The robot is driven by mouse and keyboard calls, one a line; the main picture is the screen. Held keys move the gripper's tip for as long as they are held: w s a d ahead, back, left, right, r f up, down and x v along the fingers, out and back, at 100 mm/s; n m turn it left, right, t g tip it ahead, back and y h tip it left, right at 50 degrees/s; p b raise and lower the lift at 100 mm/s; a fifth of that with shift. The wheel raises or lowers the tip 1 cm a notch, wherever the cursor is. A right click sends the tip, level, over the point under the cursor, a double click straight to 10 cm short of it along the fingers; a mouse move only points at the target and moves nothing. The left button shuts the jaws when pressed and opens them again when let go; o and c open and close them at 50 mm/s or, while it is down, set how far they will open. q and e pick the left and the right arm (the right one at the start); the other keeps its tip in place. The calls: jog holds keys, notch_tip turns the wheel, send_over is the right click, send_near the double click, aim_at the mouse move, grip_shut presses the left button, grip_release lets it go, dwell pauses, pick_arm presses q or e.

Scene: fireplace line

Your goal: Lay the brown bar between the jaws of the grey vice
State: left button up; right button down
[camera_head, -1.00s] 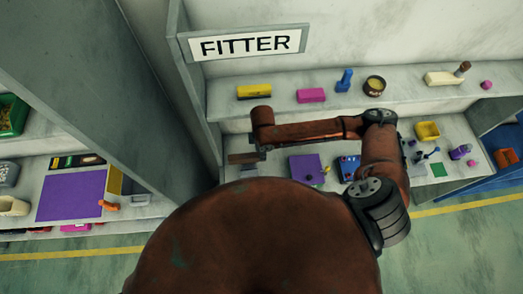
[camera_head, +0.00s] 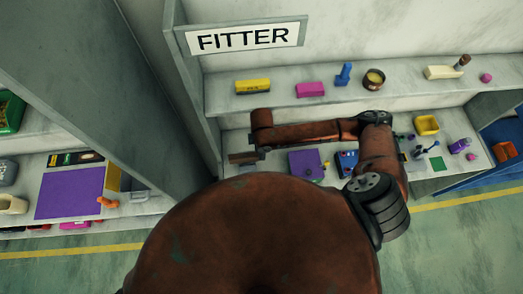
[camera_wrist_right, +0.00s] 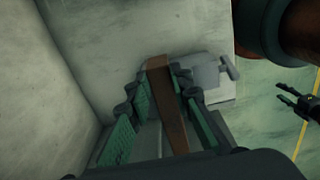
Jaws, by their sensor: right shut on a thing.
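The brown bar (camera_wrist_right: 166,98) is between the green-padded fingers of my right gripper (camera_wrist_right: 167,100) in the right wrist view. The gripper is shut on it. In the head view the bar (camera_head: 243,157) sticks out left of my right gripper (camera_head: 258,152), low over the left end of the bench. The grey vice (camera_wrist_right: 203,72), with a handle at its right, is just beyond the bar's far end. Its jaws are not clearly seen, and I cannot tell whether the bar touches it. My left gripper (camera_wrist_right: 293,102) shows at the right edge with fingers apart and empty.
A grey upright panel (camera_head: 190,110) closes the bench (camera_head: 222,143) on the left. A shelf (camera_head: 300,108) above it carries a yellow block, a pink block and a bowl. A purple plate (camera_head: 305,164) and small tools lie to the right.

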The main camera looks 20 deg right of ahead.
jog(key=shift+f+p, duration=0.15)
jog(key=shift+p, duration=0.25)
dwell(0.6)
dwell(0.4)
jog(key=shift+p, duration=0.5)
jog(key=shift+f, duration=0.35)
jog(key=shift+f+b, duration=0.35)
jog(key=shift+f, duration=0.35)
jog(key=shift+f+b, duration=0.3)
jog(key=shift+f, duration=0.05)
jog(key=shift+p, duration=0.5)
jog(key=shift+f+b, duration=0.4)
jog(key=shift+f, duration=0.6)
dwell(0.7)
